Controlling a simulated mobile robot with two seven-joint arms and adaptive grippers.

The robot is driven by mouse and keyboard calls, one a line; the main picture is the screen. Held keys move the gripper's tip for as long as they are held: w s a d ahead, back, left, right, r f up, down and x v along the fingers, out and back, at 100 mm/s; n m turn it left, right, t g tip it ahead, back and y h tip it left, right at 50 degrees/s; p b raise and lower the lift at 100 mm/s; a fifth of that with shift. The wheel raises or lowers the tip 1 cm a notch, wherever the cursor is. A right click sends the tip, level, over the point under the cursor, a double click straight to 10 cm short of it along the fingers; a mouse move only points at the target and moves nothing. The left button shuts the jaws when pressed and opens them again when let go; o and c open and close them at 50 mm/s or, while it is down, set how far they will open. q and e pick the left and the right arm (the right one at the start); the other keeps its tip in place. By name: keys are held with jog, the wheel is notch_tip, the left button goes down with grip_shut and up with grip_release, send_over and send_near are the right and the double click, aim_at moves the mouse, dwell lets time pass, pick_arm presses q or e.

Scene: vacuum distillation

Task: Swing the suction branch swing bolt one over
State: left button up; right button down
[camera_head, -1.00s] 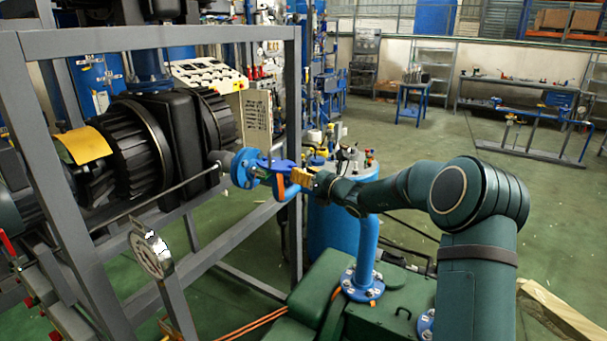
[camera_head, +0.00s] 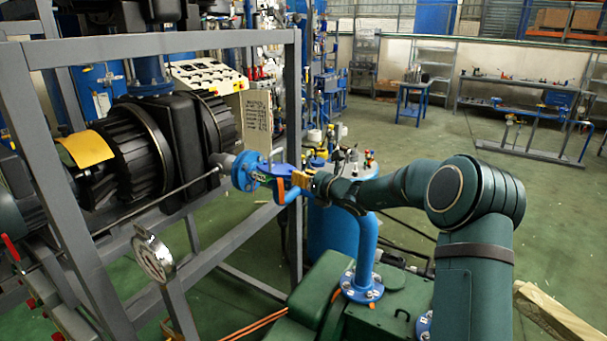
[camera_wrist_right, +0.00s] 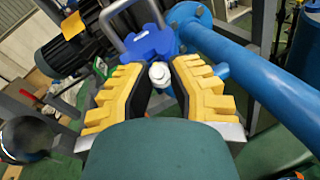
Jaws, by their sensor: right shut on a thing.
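The suction branch is a blue flanged pipe end (camera_head: 246,171) on the side of the black pump. A blue clamp piece (camera_head: 283,169) stands out from it, and it also shows in the wrist view (camera_wrist_right: 150,42). My right gripper (camera_head: 299,179) reaches it from the right. In the wrist view, the yellow, stepped fingers of my right gripper (camera_wrist_right: 164,82) are shut on the swing bolt (camera_wrist_right: 160,73), whose pale round end shows between them. The fingers hide the rest of the bolt. My left gripper is out of view.
A grey frame (camera_head: 294,120) surrounds the pump (camera_head: 180,145). A blue pipe (camera_wrist_right: 245,75) runs close to the right of my fingers, and an upright blue pipe (camera_head: 366,250) stands below my forearm. A gauge (camera_head: 152,256) is at lower left. Open floor lies at right.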

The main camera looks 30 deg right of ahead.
jog(key=shift+g+p, duration=0.3)
jog(key=c, duration=1.1)
grip_release()
jog(key=shift+f, duration=0.1)
jog(key=shift+w, duration=0.1)
jog(key=shift+s, duration=0.2)
jog(key=v, duration=1.1)
jog(key=shift+s+d, duration=0.1)
jog(key=shift+s, duration=0.25)
